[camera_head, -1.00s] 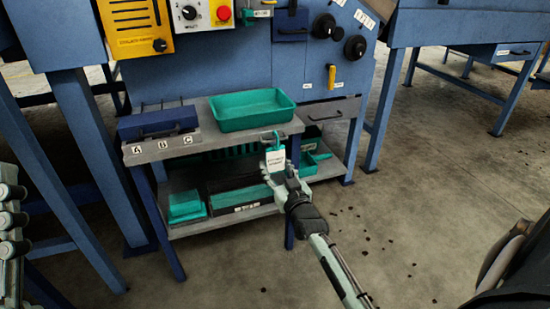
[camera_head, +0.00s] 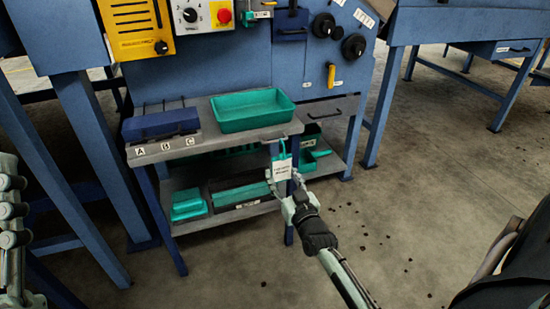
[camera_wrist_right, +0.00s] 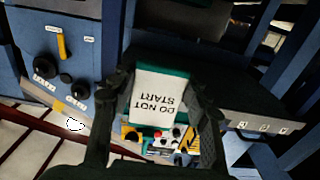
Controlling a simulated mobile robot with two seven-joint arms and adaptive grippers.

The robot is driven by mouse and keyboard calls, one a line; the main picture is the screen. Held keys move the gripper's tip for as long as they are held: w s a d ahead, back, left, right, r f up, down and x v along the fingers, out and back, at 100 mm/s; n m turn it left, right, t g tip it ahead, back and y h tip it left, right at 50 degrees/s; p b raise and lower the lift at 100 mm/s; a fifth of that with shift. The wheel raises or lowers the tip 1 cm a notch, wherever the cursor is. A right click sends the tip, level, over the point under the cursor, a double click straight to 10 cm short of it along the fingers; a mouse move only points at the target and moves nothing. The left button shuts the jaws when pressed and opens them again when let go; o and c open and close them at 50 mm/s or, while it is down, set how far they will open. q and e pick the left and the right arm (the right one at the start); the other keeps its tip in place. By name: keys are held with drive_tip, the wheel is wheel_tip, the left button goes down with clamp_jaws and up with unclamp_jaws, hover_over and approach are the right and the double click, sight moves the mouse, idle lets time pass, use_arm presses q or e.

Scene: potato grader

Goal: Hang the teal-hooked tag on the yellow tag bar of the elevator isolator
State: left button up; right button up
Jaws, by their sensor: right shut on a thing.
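The white tag (camera_head: 282,169) with its teal hook (camera_head: 281,150) stands upright in my right gripper (camera_head: 284,185), in front of the bench's right front corner. In the right wrist view the tag (camera_wrist_right: 160,98) reads "DO NOT START" upside down, between the two dark fingers of my right gripper (camera_wrist_right: 162,85). A yellow upright bar or handle (camera_head: 331,76) is on the blue machine front, up and right of the tag and well apart from it. It also shows in the wrist view (camera_wrist_right: 61,48). I cannot read which label is the elevator isolator's. My left gripper is not visible.
A grey bench (camera_head: 205,140) carries a teal tray (camera_head: 253,122) and a blue block (camera_head: 160,124) behind labels A, B, C. Teal bins (camera_head: 188,204) sit on its lower shelf. Two black knobs (camera_head: 323,25) (camera_head: 355,47) and a control panel (camera_head: 203,15) are above. The right floor is mostly clear.

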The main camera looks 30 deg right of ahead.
drive_tip(key=shift+p+v, duration=0.8)
drive_tip(key=shift+v, duration=1.25)
